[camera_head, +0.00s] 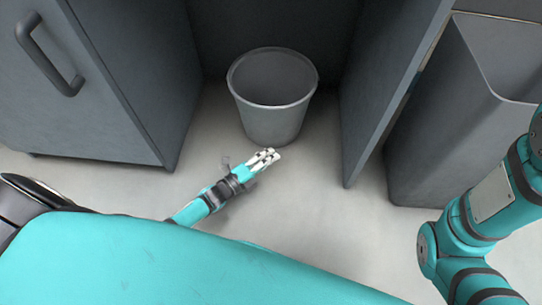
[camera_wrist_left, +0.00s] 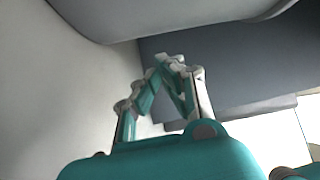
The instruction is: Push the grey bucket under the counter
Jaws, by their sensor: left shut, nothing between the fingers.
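The grey bucket (camera_head: 272,112) stands upright on the floor in the head view, in the opening under the counter between the left cabinet and a side panel. It looks empty. My left gripper (camera_head: 266,157) is shut and empty, low in front of the bucket near its base. I cannot tell whether the fingertips touch it. In the left wrist view the shut fingers (camera_wrist_left: 175,62) point up the picture, with a curved grey surface above them. My right gripper is out of view; only part of the right arm shows at the right edge. The counter top is not clearly visible.
A grey cabinet (camera_head: 100,75) with a bar handle stands left of the opening. A grey side panel (camera_head: 385,80) bounds it on the right. A tall grey bin (camera_head: 440,150) stands farther right. The floor (camera_head: 300,200) in front of the opening is clear.

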